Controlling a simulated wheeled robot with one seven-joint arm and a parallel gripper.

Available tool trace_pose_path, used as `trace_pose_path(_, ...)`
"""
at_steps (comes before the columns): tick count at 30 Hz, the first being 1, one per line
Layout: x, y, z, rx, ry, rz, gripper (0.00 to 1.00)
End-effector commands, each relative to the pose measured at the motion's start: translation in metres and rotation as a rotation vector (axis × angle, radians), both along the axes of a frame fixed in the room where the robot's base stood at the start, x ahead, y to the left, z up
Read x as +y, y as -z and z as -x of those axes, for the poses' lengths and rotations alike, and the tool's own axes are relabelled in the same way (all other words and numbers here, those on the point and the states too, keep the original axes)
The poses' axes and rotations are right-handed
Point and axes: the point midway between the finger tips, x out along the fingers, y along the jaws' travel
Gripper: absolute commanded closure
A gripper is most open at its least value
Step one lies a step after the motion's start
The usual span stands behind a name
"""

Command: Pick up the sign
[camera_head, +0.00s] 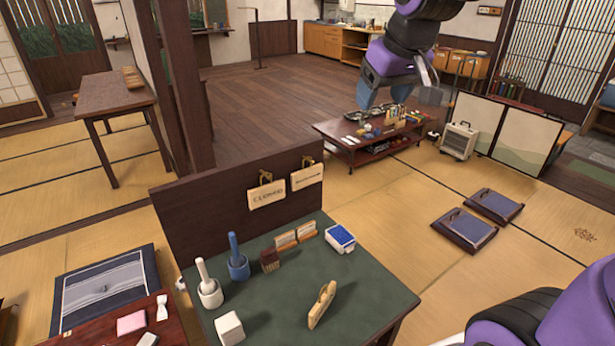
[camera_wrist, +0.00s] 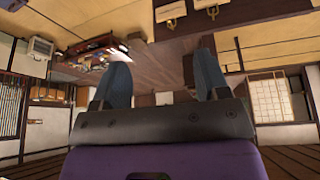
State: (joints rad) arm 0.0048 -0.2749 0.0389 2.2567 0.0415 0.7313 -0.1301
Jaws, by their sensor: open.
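Several things look like signs, and I cannot tell which one is meant. A wooden plaque reading CLOSED (camera_head: 267,194) and a second wooden plaque (camera_head: 307,176) hang from hooks on a dark upright board. A light wooden sign (camera_head: 322,304) stands on the green table top near its front right. Two small lettered wooden blocks (camera_head: 286,240) (camera_head: 306,232) stand near the board. My gripper (camera_head: 402,96) is raised well away from them, at the upper right. Its blue fingers are apart and empty in the wrist view (camera_wrist: 162,75).
The green table (camera_head: 270,310) also holds a white mallet-like item (camera_head: 209,287), a blue one (camera_head: 237,260), a white cube (camera_head: 229,328) and a blue-topped box (camera_head: 340,238).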

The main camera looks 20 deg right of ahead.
Motion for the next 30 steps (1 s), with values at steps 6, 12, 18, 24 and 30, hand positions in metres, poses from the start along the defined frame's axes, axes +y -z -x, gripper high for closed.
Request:
trace_pose_path(6, 0.009, 0.027, -0.075, 0.017, -0.05, 0.003, 0.32)
trace_pose_path(12, 0.016, 0.063, -0.138, 0.027, -0.093, 0.003, 0.32)
trace_pose_path(18, 0.024, 0.11, -0.197, 0.035, -0.132, -0.002, 0.32)
trace_pose_path(24, 0.031, 0.159, -0.244, 0.04, -0.164, -0.006, 0.32)
trace_pose_path(30, 0.034, 0.186, -0.265, 0.039, -0.178, -0.01, 0.32)
